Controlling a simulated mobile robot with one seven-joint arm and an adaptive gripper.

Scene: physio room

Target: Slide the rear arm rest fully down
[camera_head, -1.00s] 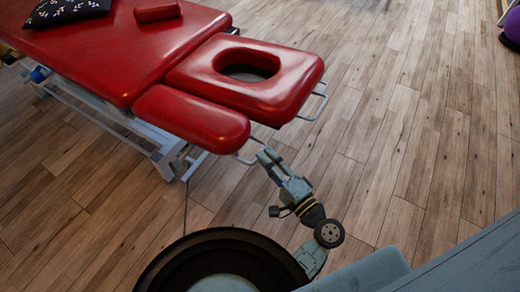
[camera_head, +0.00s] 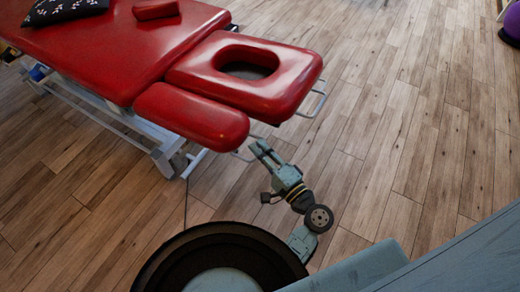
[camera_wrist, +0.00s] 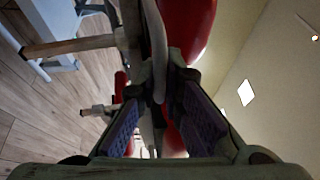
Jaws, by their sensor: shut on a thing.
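The red padded arm rest (camera_head: 190,115) nearest me sits beside the face-hole head section of the treatment table in the head view. A thin metal handle bar (camera_head: 243,156) sticks out from under its right end. My gripper (camera_head: 257,148) is at this bar, just off the end of the pad. In the wrist view my gripper (camera_wrist: 163,115) is shut on the grey curved bar (camera_wrist: 157,50), which runs between its fingers. A red pad (camera_wrist: 190,25) shows beyond the bar. The exact finger contact is dark and partly hidden.
The red head section (camera_head: 285,95) with its hole and own metal bar (camera_head: 318,104) lies behind the arm rest. A red bolster (camera_head: 156,9) and a patterned dark cushion (camera_head: 62,10) lie on the table. The wooden floor to the right is clear, apart from a purple ball (camera_head: 514,27).

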